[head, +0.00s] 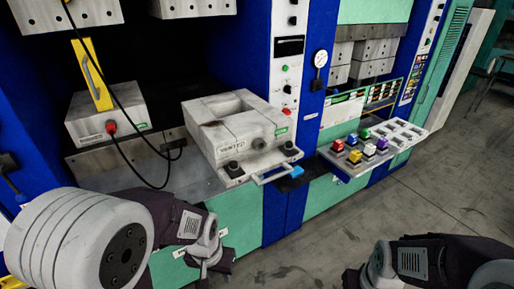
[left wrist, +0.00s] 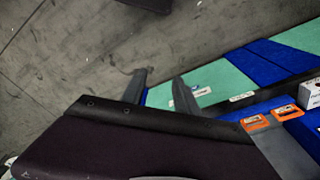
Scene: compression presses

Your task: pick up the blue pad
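A small blue block (head: 352,139), which may be the blue pad, sits among several coloured blocks on the tray (head: 341,171) at the right press. Another small blue piece (head: 296,172) shows beside the metal drawer handle of the middle press; I cannot tell what it is. My left gripper (head: 205,265) is low in front of the press, left of and below both blue pieces. In the left wrist view my left gripper (left wrist: 160,82) has its two fingers apart with nothing between them. My right arm shows at the lower right of the head view, but its fingers are not clear.
A grey mould block (head: 228,125) stands on the middle press ledge with a handle (head: 275,175) jutting out. A cable (head: 133,130) hangs at the left. The tray's right part holds pale empty-looking compartments (head: 400,134). The floor (head: 400,205) in front is clear.

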